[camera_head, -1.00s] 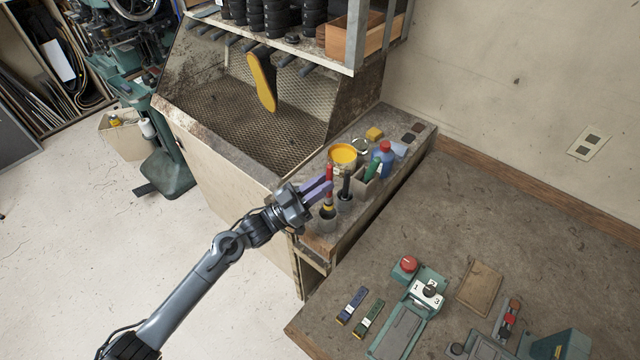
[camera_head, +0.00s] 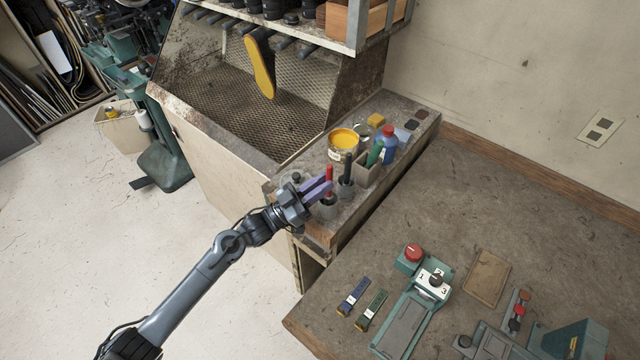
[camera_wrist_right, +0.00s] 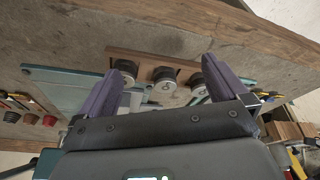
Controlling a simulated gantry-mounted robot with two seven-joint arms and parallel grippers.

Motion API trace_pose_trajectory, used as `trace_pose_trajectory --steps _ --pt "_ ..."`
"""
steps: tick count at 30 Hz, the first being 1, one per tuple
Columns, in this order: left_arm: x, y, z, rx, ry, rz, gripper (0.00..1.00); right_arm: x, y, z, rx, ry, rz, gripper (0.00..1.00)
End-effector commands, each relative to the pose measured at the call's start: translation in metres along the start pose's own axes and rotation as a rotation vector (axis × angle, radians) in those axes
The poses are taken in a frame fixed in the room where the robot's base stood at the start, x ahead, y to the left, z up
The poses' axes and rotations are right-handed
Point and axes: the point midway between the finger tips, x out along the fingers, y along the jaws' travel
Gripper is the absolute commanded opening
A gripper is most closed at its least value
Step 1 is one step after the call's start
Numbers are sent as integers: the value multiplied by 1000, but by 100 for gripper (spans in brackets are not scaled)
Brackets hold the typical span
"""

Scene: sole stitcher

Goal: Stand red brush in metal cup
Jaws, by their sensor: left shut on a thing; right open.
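The red brush (camera_head: 329,176) stands roughly upright in the head view. My left gripper (camera_head: 327,188) is shut on its red handle. The metal cup (camera_head: 327,211) is directly below the gripper on the ledge, and the brush's lower end goes down into its mouth. The gripper partly covers the cup, and I cannot tell whether the brush touches the bottom. My right gripper (camera_wrist_right: 160,66) is open and empty in the right wrist view, away from the brush.
Beside the cup stands another cup with a dark-handled brush (camera_head: 347,170). Behind are a yellow paint can (camera_head: 343,143), a blue bottle with a red cap (camera_head: 387,147) and a holder with a green item (camera_head: 375,154). The workbench (camera_head: 440,205) has clear room at its middle.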

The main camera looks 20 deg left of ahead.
Motion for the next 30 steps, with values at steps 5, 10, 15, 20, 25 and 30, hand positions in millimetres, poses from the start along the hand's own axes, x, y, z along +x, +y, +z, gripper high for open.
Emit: trace_pose_trajectory --steps 5,10,15,20,25,30 --pt "-1 0 2 0 0 0 0 2 1 1 -6 -1 5 100" --pt "-1 0 2 0 0 0 0 2 2 1 -7 -1 5 100" --pt "-1 0 2 0 0 0 31 2 2 1 -7 -1 5 100" --pt "-1 0 3 0 0 0 47 2 1 1 -5 -1 4 100" --pt "-1 0 3 -1 -1 0 47 2 0 1 -1 0 1 100" --pt "-6 0 3 -1 -2 -1 47 1 -1 0 2 0 -2 100"
